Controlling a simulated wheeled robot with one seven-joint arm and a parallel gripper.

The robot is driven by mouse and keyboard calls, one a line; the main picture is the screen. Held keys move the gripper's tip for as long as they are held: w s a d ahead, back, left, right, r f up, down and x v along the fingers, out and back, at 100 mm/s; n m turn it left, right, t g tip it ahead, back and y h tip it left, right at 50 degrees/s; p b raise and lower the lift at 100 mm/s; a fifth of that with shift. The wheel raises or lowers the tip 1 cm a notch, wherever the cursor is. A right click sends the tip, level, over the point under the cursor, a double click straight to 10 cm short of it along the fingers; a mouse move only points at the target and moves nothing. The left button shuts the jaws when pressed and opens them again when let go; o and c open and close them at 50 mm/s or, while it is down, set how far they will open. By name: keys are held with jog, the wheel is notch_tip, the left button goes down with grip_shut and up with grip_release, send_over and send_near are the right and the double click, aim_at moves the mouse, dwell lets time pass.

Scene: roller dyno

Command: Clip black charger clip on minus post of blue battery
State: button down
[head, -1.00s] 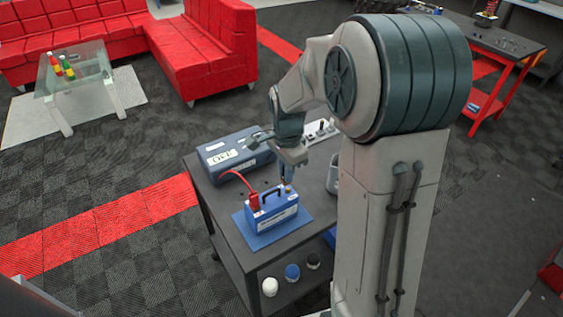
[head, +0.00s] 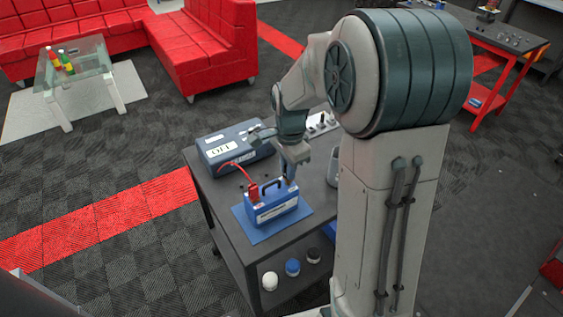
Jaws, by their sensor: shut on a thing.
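The blue battery (head: 277,209) stands upright on a blue mat (head: 254,240) on the dark cart. The red clip (head: 253,191) sits on the post at its left end, with a red cable running to the charger (head: 234,147). My gripper (head: 291,178) is at the battery's right end, pointing down, with its fingertips close to the top there. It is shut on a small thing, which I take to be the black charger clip. The clip and the minus post are hidden or too small to make out, so I cannot tell whether they touch.
A grey cup (head: 334,168) stands right of the battery, near my arm. A pale strip with dark knobs (head: 321,125) lies at the back of the cart. White (head: 270,281) and blue (head: 292,268) round items sit on the lower shelf.

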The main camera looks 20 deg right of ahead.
jog(key=shift+f+b, duration=0.6)
jog(key=shift+f, duration=0.15)
dwell(1.2)
dwell(0.6)
jog(key=c, duration=1.3)
grip_release()
jog(key=shift+r, duration=0.1)
notch_tip(320, 180, up, 14)
jog(key=shift+a, duration=0.15)
jog(key=shift+w, duration=0.1)
